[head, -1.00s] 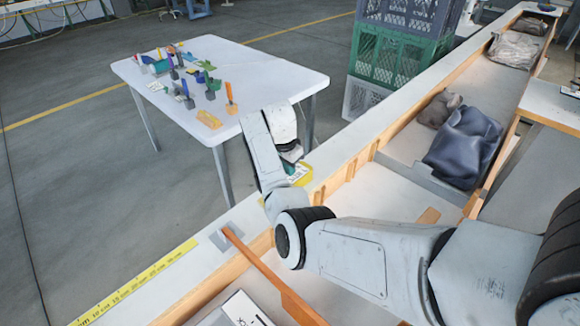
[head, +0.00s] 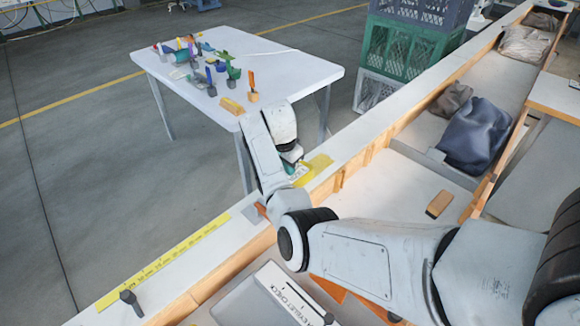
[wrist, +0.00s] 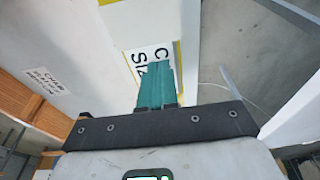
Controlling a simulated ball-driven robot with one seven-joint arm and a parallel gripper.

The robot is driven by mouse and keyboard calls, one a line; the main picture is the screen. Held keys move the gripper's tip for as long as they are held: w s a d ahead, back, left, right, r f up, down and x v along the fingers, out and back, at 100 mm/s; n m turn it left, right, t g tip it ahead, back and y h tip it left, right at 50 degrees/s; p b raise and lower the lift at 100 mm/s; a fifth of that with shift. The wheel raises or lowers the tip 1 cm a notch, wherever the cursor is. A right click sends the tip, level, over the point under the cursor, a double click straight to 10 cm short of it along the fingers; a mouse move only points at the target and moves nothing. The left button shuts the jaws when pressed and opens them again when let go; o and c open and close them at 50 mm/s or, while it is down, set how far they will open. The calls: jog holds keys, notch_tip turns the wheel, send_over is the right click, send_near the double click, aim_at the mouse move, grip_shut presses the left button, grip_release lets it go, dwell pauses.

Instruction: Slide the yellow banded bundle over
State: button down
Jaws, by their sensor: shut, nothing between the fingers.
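A small yellow bundle-like piece (head: 232,106) lies on the white table (head: 285,65) near its front edge. It is too small to make out a band. My gripper (head: 291,166) has teal fingers and is shut and empty. It is low over the pale ledge, to the right of and nearer than that piece, and well apart from it. In the wrist view the shut fingers (wrist: 156,76) are over a white label with black letters (wrist: 148,62), partly hiding it. A yellow patch (head: 319,164) shows beside the fingers on the ledge.
Several small coloured tools (head: 212,75) stand on the table. Stacked crates (head: 400,50) are behind the ledge. A yellow ruler strip (head: 165,262) runs along the ledge at left. A wooden block (head: 439,204) and dark sack (head: 474,135) lie in the trough.

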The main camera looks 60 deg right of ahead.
jog(key=shift+s+a+r+p, duration=0.15)
jog(key=shift+a+p, duration=0.15)
jog(key=shift+p, duration=0.35)
jog(key=shift+r+p, duration=0.2)
jog(key=shift+p, duration=0.15)
jog(key=w+a, duration=0.1)
jog(key=a, duration=0.2)
jog(key=w+a+b, duration=0.1)
jog(key=a, duration=0.3)
jog(key=w+a+b, duration=0.1)
jog(key=a, duration=0.3)
jog(key=shift+w+a, duration=0.15)
jog(key=shift+a, duration=0.05)
